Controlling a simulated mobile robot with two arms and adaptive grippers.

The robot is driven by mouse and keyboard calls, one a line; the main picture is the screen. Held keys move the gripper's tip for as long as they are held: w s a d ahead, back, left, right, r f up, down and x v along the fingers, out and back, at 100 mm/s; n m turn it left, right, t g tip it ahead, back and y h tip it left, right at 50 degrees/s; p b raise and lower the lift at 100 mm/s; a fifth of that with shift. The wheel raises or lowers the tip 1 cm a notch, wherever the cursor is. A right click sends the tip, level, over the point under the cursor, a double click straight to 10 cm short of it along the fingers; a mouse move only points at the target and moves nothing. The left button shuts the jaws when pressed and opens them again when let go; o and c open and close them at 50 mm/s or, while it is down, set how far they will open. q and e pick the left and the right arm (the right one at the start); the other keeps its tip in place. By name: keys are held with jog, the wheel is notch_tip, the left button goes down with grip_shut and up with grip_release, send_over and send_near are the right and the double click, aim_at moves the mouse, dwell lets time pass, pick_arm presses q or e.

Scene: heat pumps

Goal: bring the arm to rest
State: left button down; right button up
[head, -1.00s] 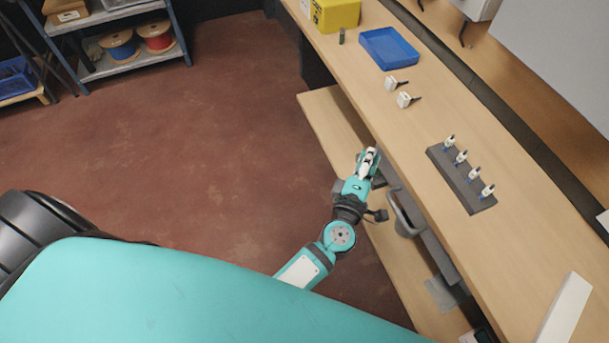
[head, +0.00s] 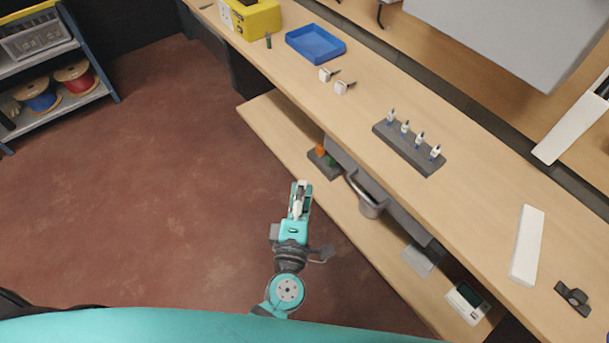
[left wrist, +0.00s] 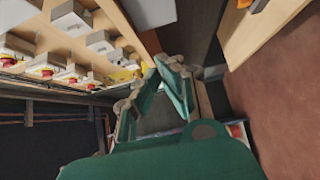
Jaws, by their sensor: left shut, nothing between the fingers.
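My left gripper (head: 301,188) is shut and empty in the head view. It hangs over the red-brown floor, left of the workbench and just off the edge of its lower shelf. My left arm comes up from the bottom of the picture, with my teal body below it. In the left wrist view the gripper fingers (left wrist: 165,75) show in the middle, with nothing held between them. My right gripper is in neither view.
The bench top (head: 470,215) carries a blue tray (head: 315,43), a yellow box (head: 250,18), a grey holder (head: 408,150) with several small bottles, and a white bar (head: 527,245). A grey cup-like container (head: 368,200) is at the lower shelf (head: 270,115). Open floor (head: 150,200) lies left.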

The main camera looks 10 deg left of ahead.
pick_arm(q)
jog(key=s+f+m+g+h, duration=0.1)
jog(key=s+f+m+g, duration=0.2)
jog(key=f, duration=0.7)
jog(key=s+f+m+g+h, duration=0.15)
jog(key=s+f+m, duration=0.3)
jog(key=f, duration=0.45)
jog(key=s+f+m+g+h, duration=0.1)
jog(key=s+f+m+g, duration=0.3)
jog(key=f, duration=0.6)
jog(key=s+a+f+m+g+y, duration=0.1)
jog(key=s+a+f+m+g, duration=0.3)
jog(key=s+a+f, duration=0.4)
jog(key=s+a+f+m+g+y, duration=0.2)
jog(key=s+a+f+m+g, duration=0.2)
jog(key=s+a+f, duration=0.5)
jog(key=s+f+m, duration=0.1)
jog(key=s+f, duration=0.1)
jog(key=s, duration=0.5)
jog(key=shift+s, duration=0.15)
jog(key=shift+a+g+y, duration=0.1)
jog(key=shift+g+y, duration=0.15)
